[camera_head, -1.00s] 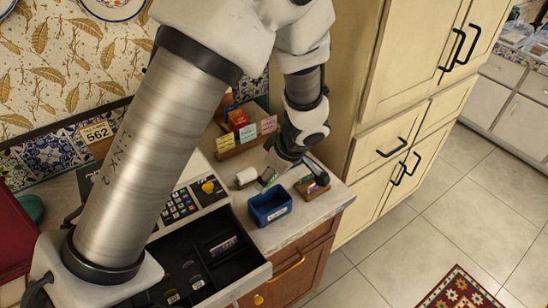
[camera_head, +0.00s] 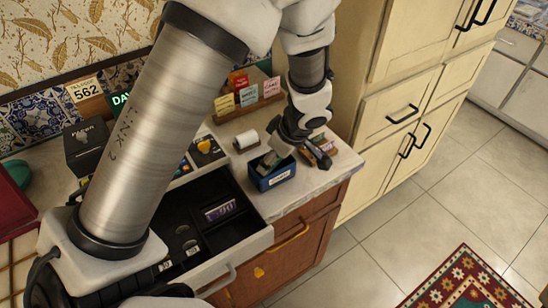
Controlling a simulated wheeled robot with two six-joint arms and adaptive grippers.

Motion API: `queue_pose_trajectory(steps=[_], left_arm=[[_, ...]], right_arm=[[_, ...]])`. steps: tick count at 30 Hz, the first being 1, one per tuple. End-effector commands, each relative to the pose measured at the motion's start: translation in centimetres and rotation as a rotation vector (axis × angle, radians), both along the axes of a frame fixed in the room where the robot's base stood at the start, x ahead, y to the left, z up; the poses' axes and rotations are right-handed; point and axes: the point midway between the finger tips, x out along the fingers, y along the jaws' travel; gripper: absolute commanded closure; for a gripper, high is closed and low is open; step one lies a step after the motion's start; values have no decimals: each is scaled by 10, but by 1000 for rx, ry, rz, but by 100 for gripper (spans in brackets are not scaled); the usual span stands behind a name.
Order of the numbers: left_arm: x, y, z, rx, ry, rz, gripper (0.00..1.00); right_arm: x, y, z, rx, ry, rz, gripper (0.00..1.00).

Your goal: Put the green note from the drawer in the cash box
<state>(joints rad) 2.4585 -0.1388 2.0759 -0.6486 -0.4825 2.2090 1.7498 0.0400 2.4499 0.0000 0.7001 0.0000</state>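The blue cash box (camera_head: 272,178), open at the top with a white label, stands on the counter right of the open black-lined drawer (camera_head: 232,229). My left gripper (camera_head: 293,158) is over the box, its fingers spread, one at the box opening and a dark one to the right. A grey-green piece, apparently the green note (camera_head: 268,163), shows at the box opening, partly covered by the gripper; whether it touches a finger is unclear. The drawer holds a purple note (camera_head: 221,210) and coins. My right gripper is out of view.
A white roll (camera_head: 247,140) lies behind the box. A wooden rack of coloured cards (camera_head: 248,97) stands at the back. A small wooden holder (camera_head: 320,150) is right of the gripper. My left arm hides part of the register (camera_head: 205,150). Tall cream cabinets (camera_head: 385,110) bound the right side.

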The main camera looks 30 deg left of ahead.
Motion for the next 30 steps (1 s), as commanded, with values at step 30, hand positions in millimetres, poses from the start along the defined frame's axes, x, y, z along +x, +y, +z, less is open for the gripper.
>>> queue_pose_trajectory(steps=[30], left_arm=[[0,0,1,0,1,-1,39]], right_arm=[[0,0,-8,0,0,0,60]])
